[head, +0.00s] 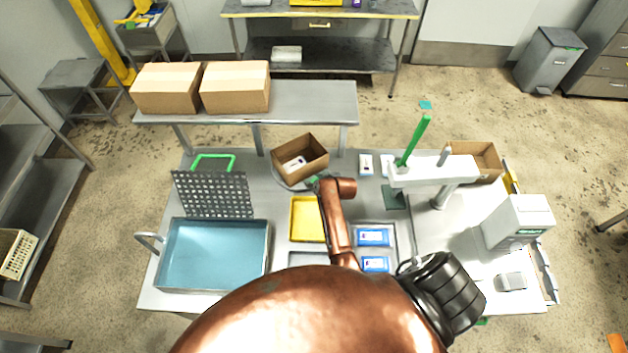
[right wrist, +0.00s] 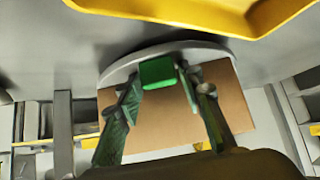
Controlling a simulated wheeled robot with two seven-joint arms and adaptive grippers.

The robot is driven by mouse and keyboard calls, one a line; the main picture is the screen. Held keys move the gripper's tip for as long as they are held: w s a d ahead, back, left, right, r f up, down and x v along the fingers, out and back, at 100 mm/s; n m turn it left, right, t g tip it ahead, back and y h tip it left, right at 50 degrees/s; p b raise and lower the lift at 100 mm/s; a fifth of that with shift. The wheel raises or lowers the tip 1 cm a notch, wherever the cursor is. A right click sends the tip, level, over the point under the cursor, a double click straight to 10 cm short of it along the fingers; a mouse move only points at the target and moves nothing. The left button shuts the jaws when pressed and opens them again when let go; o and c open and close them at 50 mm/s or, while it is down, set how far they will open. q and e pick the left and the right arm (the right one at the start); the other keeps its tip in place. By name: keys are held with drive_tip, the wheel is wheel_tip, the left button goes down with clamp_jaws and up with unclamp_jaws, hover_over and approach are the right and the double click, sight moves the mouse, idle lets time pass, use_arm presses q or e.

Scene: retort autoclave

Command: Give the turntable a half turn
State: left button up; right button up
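The turntable is a light grey disc (head: 283,181), mostly hidden under an open cardboard box (head: 300,158) that holds a small white pack. In the right wrist view, the disc's rim (right wrist: 112,74) curves past a bright green block (right wrist: 158,73) at its edge, with the tan box (right wrist: 185,120) behind. My right gripper (head: 316,182) is at the disc's near right edge. In the right wrist view, its fingers (right wrist: 160,84) stand on both sides of the green block and appear to touch it. My left gripper is not in view.
A yellow tray (head: 307,219) lies just in front of the turntable. A perforated rack (head: 212,195) and a blue basin (head: 213,255) stand to the left. A white machine with a green lever (head: 413,143) stands to the right. Two closed boxes (head: 235,87) are on the bench behind.

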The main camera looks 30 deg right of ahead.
drive_tip(key=c, duration=0.3)
clamp_jaws()
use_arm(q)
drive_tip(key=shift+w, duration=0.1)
